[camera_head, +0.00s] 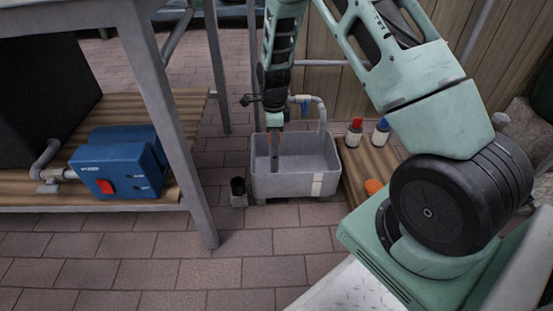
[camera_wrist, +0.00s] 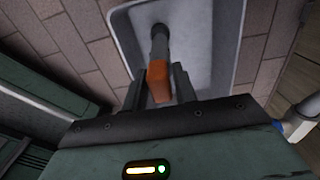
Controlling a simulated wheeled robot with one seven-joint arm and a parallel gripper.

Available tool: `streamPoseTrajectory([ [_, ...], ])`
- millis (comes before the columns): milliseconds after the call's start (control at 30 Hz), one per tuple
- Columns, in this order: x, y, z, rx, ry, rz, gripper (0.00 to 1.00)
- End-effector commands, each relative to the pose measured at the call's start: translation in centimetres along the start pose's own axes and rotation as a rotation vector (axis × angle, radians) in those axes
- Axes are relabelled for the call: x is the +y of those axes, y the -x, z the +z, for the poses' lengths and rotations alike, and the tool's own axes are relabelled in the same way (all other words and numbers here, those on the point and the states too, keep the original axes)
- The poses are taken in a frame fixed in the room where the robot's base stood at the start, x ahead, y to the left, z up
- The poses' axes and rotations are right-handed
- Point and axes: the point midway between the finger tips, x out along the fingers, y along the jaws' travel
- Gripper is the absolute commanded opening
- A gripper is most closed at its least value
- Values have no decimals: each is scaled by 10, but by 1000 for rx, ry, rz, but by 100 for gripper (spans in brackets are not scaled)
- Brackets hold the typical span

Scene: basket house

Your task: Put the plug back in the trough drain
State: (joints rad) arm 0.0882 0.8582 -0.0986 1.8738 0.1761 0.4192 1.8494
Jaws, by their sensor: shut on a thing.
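The grey trough (camera_head: 262,186) stands on the brick floor at the centre of the head view. It fills the upper part of the wrist view (camera_wrist: 205,65). My gripper (camera_head: 275,134) points down into the trough. In the wrist view my gripper (camera_wrist: 160,74) is shut on the plug (camera_wrist: 159,84), which has an orange top and a grey stem. The stem reaches away from the fingers toward the trough floor. A dark round shape shows at its far end. I cannot tell whether this is the plug's end or the drain, nor whether they touch.
A tap pipe (camera_head: 322,113) rises behind the trough. A dark cup-like object (camera_head: 238,190) stands left of it. Red-capped (camera_head: 354,133) and blue-capped (camera_head: 381,132) bottles and an orange object (camera_head: 373,187) are on the right. A blue pump box (camera_head: 118,163) sits on the left shelf.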

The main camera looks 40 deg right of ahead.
Motion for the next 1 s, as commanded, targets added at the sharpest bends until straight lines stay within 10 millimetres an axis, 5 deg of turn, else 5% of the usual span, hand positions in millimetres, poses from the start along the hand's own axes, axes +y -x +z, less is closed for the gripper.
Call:
streamPoseTrajectory([
  [400, -1, -54, 0, -1, -1, -1, 0],
  [900, 0, -59, 0, -1, -2, -1, 0],
  [933, -1, -59, 0, -1, -2, -1, 31],
  [1000, -1, -59, 0, -1, -2, -2, 50],
])
